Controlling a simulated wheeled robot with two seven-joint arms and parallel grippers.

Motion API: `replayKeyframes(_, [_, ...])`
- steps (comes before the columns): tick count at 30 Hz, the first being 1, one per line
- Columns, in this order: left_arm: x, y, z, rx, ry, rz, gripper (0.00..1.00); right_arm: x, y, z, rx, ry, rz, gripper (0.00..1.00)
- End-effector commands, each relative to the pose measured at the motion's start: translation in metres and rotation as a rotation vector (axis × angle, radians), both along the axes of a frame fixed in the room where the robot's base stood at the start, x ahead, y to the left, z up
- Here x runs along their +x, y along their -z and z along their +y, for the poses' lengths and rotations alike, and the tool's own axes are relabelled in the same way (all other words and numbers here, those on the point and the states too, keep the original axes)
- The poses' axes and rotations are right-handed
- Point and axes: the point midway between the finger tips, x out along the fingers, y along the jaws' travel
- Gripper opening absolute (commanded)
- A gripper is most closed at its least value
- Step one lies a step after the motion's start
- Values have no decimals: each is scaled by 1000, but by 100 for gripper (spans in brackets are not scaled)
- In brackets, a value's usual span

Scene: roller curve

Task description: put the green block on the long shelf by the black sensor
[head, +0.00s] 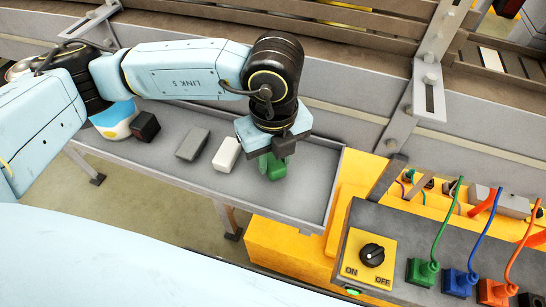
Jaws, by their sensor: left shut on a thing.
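The green block (272,167) is under my left gripper (271,153), near the right end of the long grey shelf (165,168). My left gripper points down and is shut on the block, covering its upper part. The block is at or just above the shelf surface; I cannot tell if it touches. A small black box (145,126), the only loose black thing on the shelf, stands toward the left end. I cannot tell if it is the black sensor. My right gripper is not in view.
A white block (226,154) sits just left of the green one, and a grey block (192,144) farther left. A blue-and-white rounded thing (114,120) is beside the black box. A panel with a knob (372,252) and colored plugs (422,272) stands at right.

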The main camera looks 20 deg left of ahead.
Motion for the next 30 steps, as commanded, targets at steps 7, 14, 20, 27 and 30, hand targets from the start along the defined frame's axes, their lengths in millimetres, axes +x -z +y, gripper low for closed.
replayKeyframes(7, [0, 11, 0, 0, 0, -1, 8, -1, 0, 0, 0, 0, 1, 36])
replayKeyframes(14, [0, 15, 0, 1, 0, 0, 34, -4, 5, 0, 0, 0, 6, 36])
replayKeyframes(20, [0, 14, 0, 1, 1, -1, 53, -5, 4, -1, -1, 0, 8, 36])
replayKeyframes(27, [0, 13, 0, 1, 0, -1, 53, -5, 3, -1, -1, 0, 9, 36])
replayKeyframes(30, [0, 8, 0, 1, 0, -1, 53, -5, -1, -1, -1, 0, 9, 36])
